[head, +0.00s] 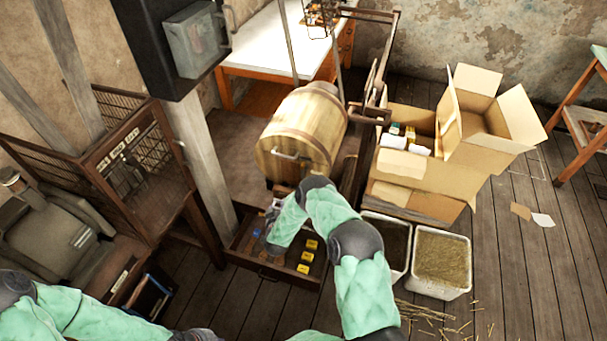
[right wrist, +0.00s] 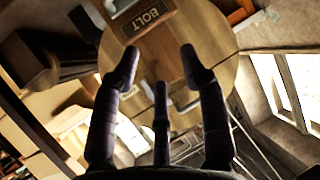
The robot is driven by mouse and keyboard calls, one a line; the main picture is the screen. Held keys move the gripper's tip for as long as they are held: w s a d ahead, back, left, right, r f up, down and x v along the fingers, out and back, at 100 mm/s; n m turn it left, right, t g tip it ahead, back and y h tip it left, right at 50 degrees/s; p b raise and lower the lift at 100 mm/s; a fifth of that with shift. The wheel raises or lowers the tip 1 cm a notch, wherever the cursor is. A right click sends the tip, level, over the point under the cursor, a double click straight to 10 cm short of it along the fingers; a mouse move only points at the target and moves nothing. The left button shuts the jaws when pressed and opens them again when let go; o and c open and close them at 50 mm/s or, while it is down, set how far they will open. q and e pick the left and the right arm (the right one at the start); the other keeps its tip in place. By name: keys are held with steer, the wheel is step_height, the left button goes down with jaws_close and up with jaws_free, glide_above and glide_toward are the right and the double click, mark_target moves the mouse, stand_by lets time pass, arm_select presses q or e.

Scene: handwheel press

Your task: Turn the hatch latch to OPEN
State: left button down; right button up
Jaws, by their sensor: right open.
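A wooden barrel (head: 300,135) lies on its side at the centre of the head view, a metal handle (head: 290,155) on its round lid. The lid also fills the upper middle of the right wrist view (right wrist: 215,55), with the handle (right wrist: 185,105) behind the fingers. A plate reading BOLT (right wrist: 148,22) shows upside down there. I cannot make out a latch or an OPEN mark. My right gripper (right wrist: 160,55) is open and empty, fingers towards the lid; in the head view it is small, below the barrel (head: 271,212). My left gripper (head: 195,336) is mostly cut off at the bottom edge.
A dark box (head: 170,45) on a post hangs left of the barrel. A wire-sided cage (head: 130,165) stands left. A drawer with yellow tags (head: 304,268) lies below my right forearm. Cardboard boxes (head: 405,165) and a straw-filled bin (head: 442,262) stand right. Floor at far right is mostly clear.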

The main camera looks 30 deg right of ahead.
steer(key=w+d+r+m+h, duration=0.1)
steer(key=w+d+r+h, duration=0.1)
steer(key=d+h, duration=0.25)
steer(key=m+h, duration=0.2)
steer(key=h, duration=0.1)
glide_toward(304, 172)
steer(key=b+x, duration=0.3)
steer(key=x, duration=0.7)
steer(key=shift+w+f+b, duration=0.1)
steer(key=shift+f+b, duration=0.05)
steer(key=shift+b, duration=0.15)
steer(key=c, duration=0.9)
